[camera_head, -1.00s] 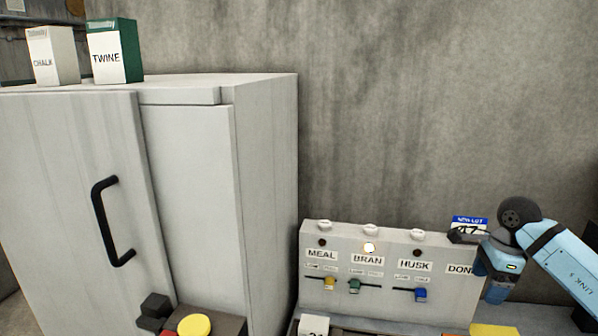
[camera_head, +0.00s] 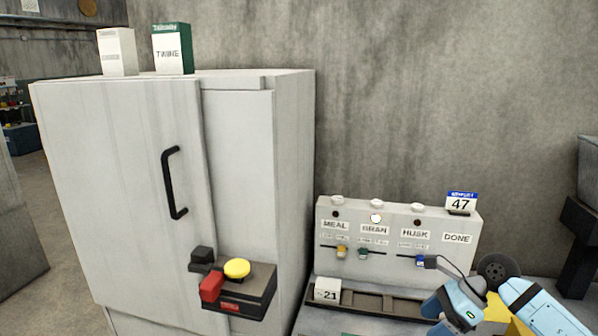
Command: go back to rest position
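My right gripper (camera_head: 432,264) comes in from the lower right, its dark fingers in front of the panel (camera_head: 466,215), near the blue slider (camera_head: 421,260) under HUSK. I cannot tell whether it touches the slider, or how far apart the fingers are. My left gripper is not in view. The panel has labels MEAL, BRAN, HUSK and DONE. The lamp (camera_head: 376,218) above BRAN is lit; those above MEAL and HUSK are dark. A yellow slider (camera_head: 342,252) and a green slider (camera_head: 363,253) sit under MEAL and BRAN.
A tall grey cabinet (camera_head: 130,180) with a black handle (camera_head: 172,183) is shut at the left. White tags read 47 (camera_head: 460,204) and 21 (camera_head: 327,290). Floor shows at the far left.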

